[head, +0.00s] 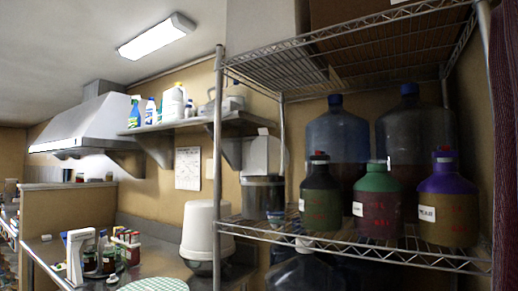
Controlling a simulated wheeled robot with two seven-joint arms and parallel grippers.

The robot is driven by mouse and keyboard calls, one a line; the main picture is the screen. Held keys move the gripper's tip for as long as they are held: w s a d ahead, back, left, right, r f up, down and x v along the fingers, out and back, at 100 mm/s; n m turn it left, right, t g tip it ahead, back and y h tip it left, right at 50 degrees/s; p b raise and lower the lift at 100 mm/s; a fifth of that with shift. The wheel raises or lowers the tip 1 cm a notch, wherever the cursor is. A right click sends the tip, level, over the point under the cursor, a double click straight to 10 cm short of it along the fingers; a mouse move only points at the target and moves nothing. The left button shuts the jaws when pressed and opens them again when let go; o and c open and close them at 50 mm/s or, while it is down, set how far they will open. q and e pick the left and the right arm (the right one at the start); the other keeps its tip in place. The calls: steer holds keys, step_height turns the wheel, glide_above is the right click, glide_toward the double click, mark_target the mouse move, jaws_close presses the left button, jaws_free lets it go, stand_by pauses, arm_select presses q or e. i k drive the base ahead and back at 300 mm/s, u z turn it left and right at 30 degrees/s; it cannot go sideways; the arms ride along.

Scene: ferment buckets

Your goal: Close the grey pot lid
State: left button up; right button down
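A grey pot (262,200) with a dark, shiny body stands at the left end of the wire rack's middle shelf, beside the front post. A pale grey upright panel (261,156) rises just above and behind its rim. It looks like the pot's lid standing open, but I cannot tell for sure whether it is joined to the pot. Neither of my grippers is in view.
The wire rack (345,237) also holds large carboys (335,135) and several smaller bottles (377,205) to the right of the pot. A white bucket (203,225) stands left of the rack post (218,130). A wall shelf (200,122) holds cleaning bottles.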

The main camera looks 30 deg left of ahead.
mark_target(263, 132)
steer(key=k, duration=0.45)
steer(key=u, duration=1.25)
steer(key=i, duration=1.7)
steer(key=z, duration=1.1)
